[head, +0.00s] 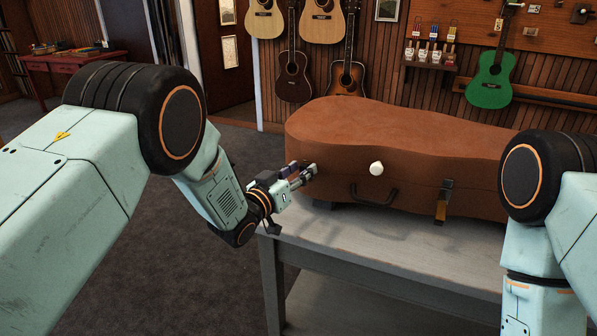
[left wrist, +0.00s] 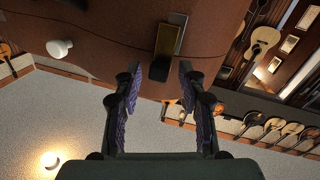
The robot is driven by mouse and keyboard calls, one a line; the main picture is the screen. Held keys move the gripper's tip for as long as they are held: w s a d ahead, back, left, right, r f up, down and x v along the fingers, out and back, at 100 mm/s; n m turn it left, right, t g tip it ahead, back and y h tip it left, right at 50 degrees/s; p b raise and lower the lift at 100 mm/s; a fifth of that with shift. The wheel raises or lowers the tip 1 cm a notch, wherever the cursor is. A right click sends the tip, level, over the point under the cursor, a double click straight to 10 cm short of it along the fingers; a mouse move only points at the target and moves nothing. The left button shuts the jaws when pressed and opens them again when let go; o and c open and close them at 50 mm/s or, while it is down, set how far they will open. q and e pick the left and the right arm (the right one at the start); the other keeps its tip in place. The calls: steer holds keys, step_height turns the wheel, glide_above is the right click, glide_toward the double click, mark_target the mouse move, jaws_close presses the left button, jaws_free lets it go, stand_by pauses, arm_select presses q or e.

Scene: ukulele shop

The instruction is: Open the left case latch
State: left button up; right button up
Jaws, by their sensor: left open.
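A brown case (head: 400,135) lies closed on a grey table (head: 345,235). My left gripper (head: 309,175) is at the left part of the case's front. In the left wrist view, the left latch (left wrist: 168,42) shows as a brass-coloured plate with dark ends on the case's brown side (left wrist: 120,22). The open left gripper (left wrist: 158,68) has its fingertips on either side of the latch's dark end, with nothing held. I cannot tell whether it touches. The left latch is hidden behind the gripper in the head view. My right gripper is out of view.
A white knob (head: 376,168) and dark handle (head: 373,194) are on the case front, right of my left gripper. A second latch (head: 442,200) is farther right, near my right arm. Guitars (head: 293,75) hang on the back wall. Floor (head: 240,160) left of the table is clear.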

arm_select(q)
steer(key=shift+w+d, duration=0.15)
steer(key=shift+d, duration=0.15)
steer(key=shift+a, duration=0.25)
steer(key=c, duration=0.4)
steer(key=shift+d, duration=0.1)
jaws_close()
